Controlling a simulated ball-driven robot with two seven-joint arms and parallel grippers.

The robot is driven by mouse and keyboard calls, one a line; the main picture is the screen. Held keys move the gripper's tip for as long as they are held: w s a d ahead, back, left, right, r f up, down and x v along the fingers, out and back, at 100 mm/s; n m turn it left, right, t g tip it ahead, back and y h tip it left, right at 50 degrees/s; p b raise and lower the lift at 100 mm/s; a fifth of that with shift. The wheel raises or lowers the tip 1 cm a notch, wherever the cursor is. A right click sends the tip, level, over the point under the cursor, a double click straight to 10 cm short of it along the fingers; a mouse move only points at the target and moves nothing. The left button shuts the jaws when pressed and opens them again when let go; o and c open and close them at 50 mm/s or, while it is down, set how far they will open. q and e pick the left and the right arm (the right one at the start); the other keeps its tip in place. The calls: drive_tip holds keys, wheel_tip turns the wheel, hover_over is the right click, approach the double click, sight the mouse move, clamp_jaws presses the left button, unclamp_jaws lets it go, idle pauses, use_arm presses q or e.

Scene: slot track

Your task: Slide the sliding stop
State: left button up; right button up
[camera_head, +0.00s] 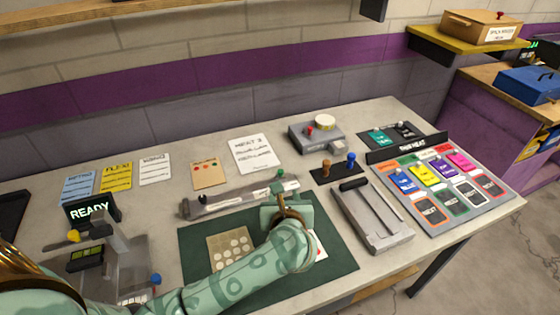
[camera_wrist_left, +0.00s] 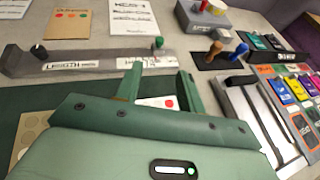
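A grey slot track (camera_head: 235,197) lies along the back edge of the dark green mat. It also shows in the wrist view (camera_wrist_left: 100,64), with a "LENGTH" label on its front. A black knob (camera_head: 203,199) stands near its left end and a green knob (camera_head: 280,173) at its right end. I cannot tell for sure which knob belongs to the sliding stop. My left gripper (camera_head: 287,203) is over the mat, in front of the track's right end. In the wrist view its two fingers (camera_wrist_left: 161,72) are apart and empty, with the green knob (camera_wrist_left: 158,43) beyond them. My right gripper is not in view.
Right of the mat stands a grey device with a black handle (camera_head: 354,184). Behind it are orange and blue pegs (camera_head: 351,159) on a black plate and a grey box with a red knob (camera_head: 310,129). A tray of coloured cards (camera_head: 445,185) is at the right.

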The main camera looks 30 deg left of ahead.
sight(281, 172)
use_arm(q)
drive_tip(key=b+x, duration=0.1)
drive_tip(key=x, duration=0.3)
drive_tip(key=shift+a, duration=0.1)
drive_tip(key=b+x, duration=0.3)
drive_tip(key=x, duration=0.8)
drive_tip(key=shift+w+a, duration=0.25)
drive_tip(key=shift+w, duration=0.1)
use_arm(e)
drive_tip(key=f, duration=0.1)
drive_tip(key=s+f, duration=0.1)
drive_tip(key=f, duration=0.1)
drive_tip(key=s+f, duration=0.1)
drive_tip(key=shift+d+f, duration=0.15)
